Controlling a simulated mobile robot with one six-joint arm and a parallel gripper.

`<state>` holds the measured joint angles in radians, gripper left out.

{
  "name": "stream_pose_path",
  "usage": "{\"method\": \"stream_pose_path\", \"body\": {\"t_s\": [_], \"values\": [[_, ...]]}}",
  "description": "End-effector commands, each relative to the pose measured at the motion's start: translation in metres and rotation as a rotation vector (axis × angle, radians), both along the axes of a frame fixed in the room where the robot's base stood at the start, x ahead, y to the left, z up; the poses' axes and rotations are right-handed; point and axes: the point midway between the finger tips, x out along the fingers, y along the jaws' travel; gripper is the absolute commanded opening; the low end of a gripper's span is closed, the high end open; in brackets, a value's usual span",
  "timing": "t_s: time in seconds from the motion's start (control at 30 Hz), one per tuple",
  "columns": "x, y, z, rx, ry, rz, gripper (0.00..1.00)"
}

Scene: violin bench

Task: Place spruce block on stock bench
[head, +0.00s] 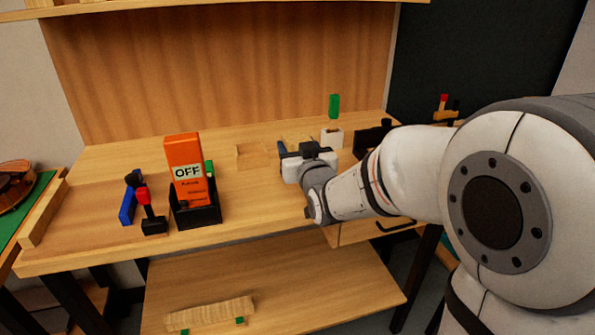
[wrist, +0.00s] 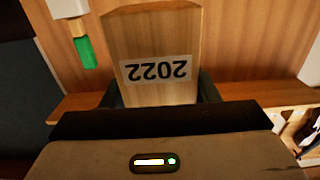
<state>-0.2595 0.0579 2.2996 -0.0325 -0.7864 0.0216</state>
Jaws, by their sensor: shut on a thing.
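A pale wooden block (wrist: 152,38) with an upside-down "2022" label is held between the dark fingers of my gripper (wrist: 160,92) in the wrist view. In the head view my gripper (head: 303,150) is at the right part of the wooden bench (head: 95,238), and its body hides most of the block. I cannot tell whether the block touches the bench top. No label names the stock bench.
An orange "OFF" sign (head: 186,165) stands in a black holder (head: 196,214). Red-black and blue tools (head: 148,205) stand left of it. A white holder (head: 331,138) and a green piece (head: 334,106) are behind my gripper. The bench's front middle is clear.

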Motion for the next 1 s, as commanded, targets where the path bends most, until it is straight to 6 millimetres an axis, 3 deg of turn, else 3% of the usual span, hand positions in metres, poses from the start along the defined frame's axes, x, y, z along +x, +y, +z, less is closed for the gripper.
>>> {"method": "stream_pose_path", "body": {"t_s": [0.37, 0.77, 0.8, 1.0], "values": [[0.0, -0.001, -0.042, 0.0, 0.001, -0.001, 0.28], [0.0, -0.001, -0.046, 0.001, -0.003, -0.002, 0.28], [0.0, -0.001, -0.045, 0.001, -0.002, -0.002, 0.57], [0.0, -0.001, -0.045, 0.0, -0.001, -0.002, 0.73]]}}
